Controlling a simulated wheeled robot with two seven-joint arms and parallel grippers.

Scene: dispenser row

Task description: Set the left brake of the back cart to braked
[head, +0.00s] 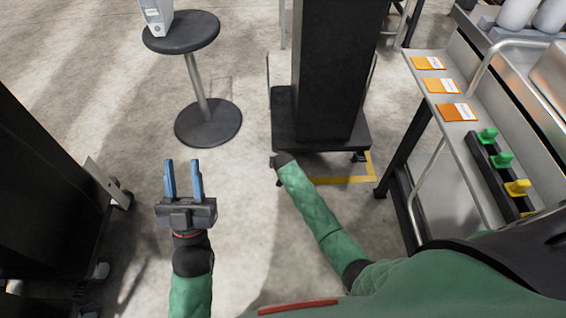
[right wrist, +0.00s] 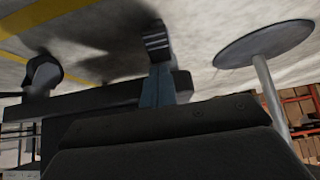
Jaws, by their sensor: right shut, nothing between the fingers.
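The cart in the middle of the head view has a dark base (head: 285,115) with a tall black body (head: 325,70). A caster (head: 358,156) shows at its near right corner; my right wrist covers most of the near left corner. My right gripper (right wrist: 158,50) is shut and empty, low beside the cart's dark underside in the right wrist view. A dark caster (right wrist: 45,72) shows left of the fingers, apart from them. I cannot make out the brake lever or its setting. My left gripper (head: 183,180) is open and empty over bare floor.
A round black stand (head: 180,33) with a grey-white item (head: 156,15) stands back left. Another dark cart (head: 50,200) is at the left edge. A metal counter (head: 455,140) with orange cards runs along the right. Yellow tape (head: 345,180) marks the floor by the middle cart.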

